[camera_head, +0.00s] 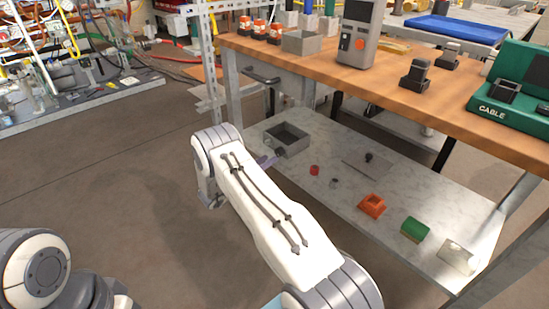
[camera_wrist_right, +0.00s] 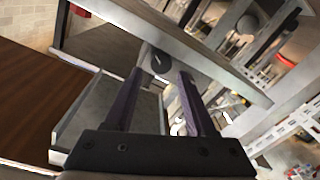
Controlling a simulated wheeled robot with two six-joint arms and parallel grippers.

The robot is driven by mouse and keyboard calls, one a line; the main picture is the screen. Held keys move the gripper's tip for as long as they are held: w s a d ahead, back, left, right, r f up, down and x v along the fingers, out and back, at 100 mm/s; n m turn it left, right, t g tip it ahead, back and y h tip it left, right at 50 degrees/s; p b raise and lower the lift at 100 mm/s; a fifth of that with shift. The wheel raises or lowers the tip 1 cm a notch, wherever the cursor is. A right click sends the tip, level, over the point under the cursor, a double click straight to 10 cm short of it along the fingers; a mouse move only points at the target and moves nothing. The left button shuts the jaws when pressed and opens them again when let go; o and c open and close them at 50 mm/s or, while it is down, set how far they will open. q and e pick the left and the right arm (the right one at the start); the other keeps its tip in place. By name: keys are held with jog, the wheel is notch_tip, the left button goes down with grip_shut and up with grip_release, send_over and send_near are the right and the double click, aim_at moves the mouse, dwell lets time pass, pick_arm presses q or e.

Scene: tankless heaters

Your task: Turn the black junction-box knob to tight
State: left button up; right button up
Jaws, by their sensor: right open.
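A small black knob (camera_head: 368,156) stands on a flat grey plate on the table's lower shelf; whether it is the junction-box knob is unclear. An open grey box (camera_head: 287,139) sits on the shelf to its left. My right gripper (camera_head: 268,159) is partly hidden behind its own arm, beside the box's near-left side. In the right wrist view my right gripper (camera_wrist_right: 160,72) has its two dark fingers apart. A round grey piece with a dark mark (camera_wrist_right: 160,62) shows between the fingertips; I cannot tell whether they touch it. My left gripper is out of view.
The wooden tabletop (camera_head: 400,88) overhangs the lower shelf (camera_head: 330,194), with a metal leg (camera_head: 234,90) near my arm. The shelf holds a red piece (camera_head: 314,170), an orange block (camera_head: 372,205) and a green block (camera_head: 415,229). Floor on the left is clear.

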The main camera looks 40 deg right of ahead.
aim_at(277, 153)
jog(key=shift+w+d+b, duration=0.2)
jog(key=shift+d+b, duration=0.05)
jog(key=shift+d, duration=0.85)
jog(key=shift+w+d+b, duration=0.15)
jog(key=shift+d+b, duration=0.05)
jog(key=shift+d, duration=0.9)
grip_shut()
jog(key=shift+m, duration=0.3)
jog(key=m, duration=0.4)
jog(key=shift+m+h+b, duration=0.3)
jog(key=shift+m+b, duration=0.2)
jog(key=shift+m, duration=2.3)
